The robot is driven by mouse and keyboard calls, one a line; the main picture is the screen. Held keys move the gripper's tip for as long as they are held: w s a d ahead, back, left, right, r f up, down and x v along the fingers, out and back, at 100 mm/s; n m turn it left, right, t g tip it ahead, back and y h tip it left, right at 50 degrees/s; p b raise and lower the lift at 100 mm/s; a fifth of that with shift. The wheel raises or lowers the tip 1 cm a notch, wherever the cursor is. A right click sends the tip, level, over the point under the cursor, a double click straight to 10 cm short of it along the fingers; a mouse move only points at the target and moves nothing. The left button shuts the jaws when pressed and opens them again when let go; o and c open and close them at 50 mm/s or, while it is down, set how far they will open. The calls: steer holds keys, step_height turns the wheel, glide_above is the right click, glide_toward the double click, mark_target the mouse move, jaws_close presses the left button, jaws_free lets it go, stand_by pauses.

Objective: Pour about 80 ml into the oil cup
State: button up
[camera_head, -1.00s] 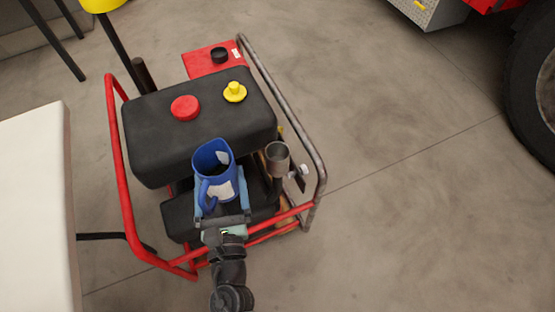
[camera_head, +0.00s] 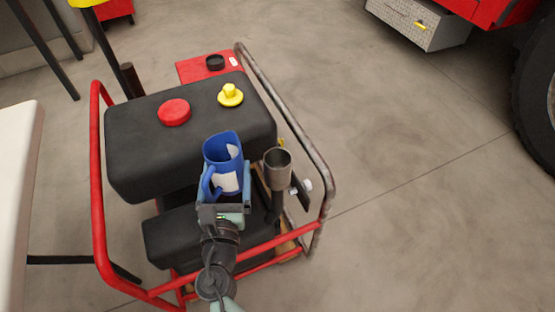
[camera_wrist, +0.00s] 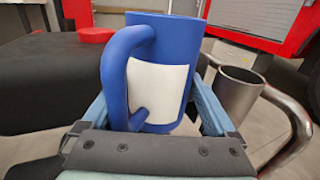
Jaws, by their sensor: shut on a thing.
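A blue jug (camera_head: 222,152) with a white label and a handle is held by my gripper (camera_head: 228,185). The jug is about upright, and its handle faces my wrist. In the wrist view the jug (camera_wrist: 165,45) sits between the two blue fingers of my gripper (camera_wrist: 160,100). The oil cup (camera_head: 277,172), a grey metal cup on a dark stem, stands just right of the jug, apart from it. The cup (camera_wrist: 238,88) also shows at the right of the wrist view. The levels inside the jug and the cup cannot be made out.
The pump has a black tank (camera_head: 185,125) with a red cap (camera_head: 174,112) and a yellow cap (camera_head: 230,96). A red and grey tube frame (camera_head: 320,180) surrounds it, with a rail close to the cup. Open floor (camera_head: 430,200) lies to the right.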

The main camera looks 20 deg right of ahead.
mark_target(239, 158)
steer(key=shift+d+r+m, duration=0.1)
steer(key=shift+r+m, duration=0.1)
steer(key=shift+m, duration=0.1)
steer(key=shift+s+d+r+m+p, duration=0.1)
steer(key=shift+d+r+m+p, duration=0.2)
steer(key=shift+m, duration=0.4)
steer(key=shift+d+r+m, duration=0.1)
steer(key=shift+d+m, duration=0.2)
steer(key=shift+m, duration=0.6)
steer(key=r+p, duration=0.1)
steer(key=d+r+m+p, duration=0.1)
steer(key=r+p, duration=0.1)
steer(key=r+m+p, duration=0.1)
steer(key=p, duration=0.1)
steer(key=shift+s+d+r+g+y, duration=0.2)
steer(key=shift+s+g+y, duration=0.05)
steer(key=shift+g+y, duration=0.05)
steer(key=shift+d+r+m, duration=0.1)
steer(key=shift+r+m, duration=0.05)
steer(key=shift+m, duration=0.35)
steer(key=shift+d+p, duration=0.1)
steer(key=shift+p, duration=0.25)
steer(key=shift+m, duration=0.5)
steer(key=shift+f+m+y+b, duration=0.2)
steer(key=shift+f+m, duration=0.05)
steer(key=shift+m, duration=0.5)
steer(key=shift+f+m+y+b, duration=0.2)
steer(key=shift+f+m, duration=0.05)
steer(key=shift+m, duration=0.5)
steer(key=shift+m, duration=0.4)
